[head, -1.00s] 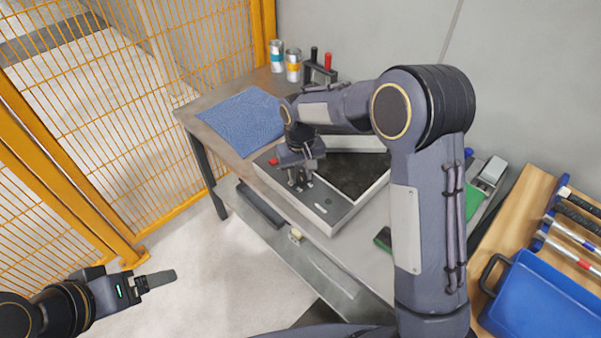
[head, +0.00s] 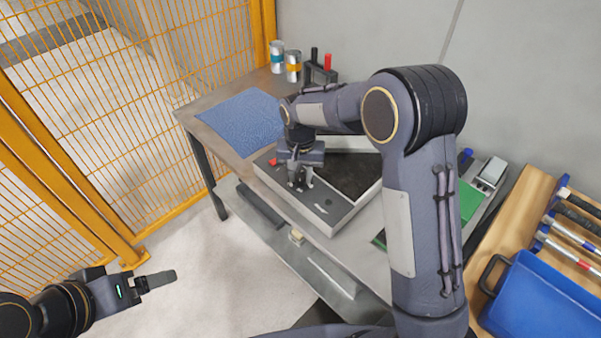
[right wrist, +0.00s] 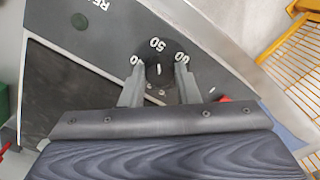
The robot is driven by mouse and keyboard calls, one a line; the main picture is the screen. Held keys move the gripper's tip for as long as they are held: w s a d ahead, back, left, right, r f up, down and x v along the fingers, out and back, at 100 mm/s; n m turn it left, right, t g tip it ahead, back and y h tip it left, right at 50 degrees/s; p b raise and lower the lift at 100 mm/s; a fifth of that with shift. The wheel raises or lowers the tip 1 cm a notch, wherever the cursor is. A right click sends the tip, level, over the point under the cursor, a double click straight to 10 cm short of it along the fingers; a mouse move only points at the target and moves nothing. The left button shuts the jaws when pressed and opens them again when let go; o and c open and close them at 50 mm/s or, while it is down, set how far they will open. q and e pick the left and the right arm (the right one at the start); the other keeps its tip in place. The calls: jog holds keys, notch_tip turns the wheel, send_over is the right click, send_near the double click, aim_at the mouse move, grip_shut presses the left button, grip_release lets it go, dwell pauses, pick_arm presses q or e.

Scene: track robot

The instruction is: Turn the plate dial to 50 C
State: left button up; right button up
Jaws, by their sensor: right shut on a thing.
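The hot plate device has a dark plate (head: 352,178) and a grey control panel (head: 330,208) on the bench. In the right wrist view the round dark dial (right wrist: 158,73) sits between my right gripper's fingers (right wrist: 159,84). Its white mark points up, roughly toward the printed 50 (right wrist: 157,44). Partly covered numbers flank it on both sides. My right gripper (head: 301,184) is shut on the dial, which its fingers mostly hide in the head view. My left gripper (head: 157,280) is at the lower left, away from the bench; its finger gap is not clear.
A red part (head: 273,161) sits at the panel's left end. A blue cloth (head: 240,120), two cans (head: 292,66) and a black rack (head: 322,70) are at the back. A blue bin (head: 545,300) stands at right. A yellow mesh fence (head: 120,110) is at left.

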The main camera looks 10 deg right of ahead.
aim_at(300, 177)
jog(key=o, duration=1)
jog(key=shift+c, duration=0.2)
notch_tip(300, 177, up, 7)
jog(key=shift+f, duration=0.1)
jog(key=shift+r, duration=0.55)
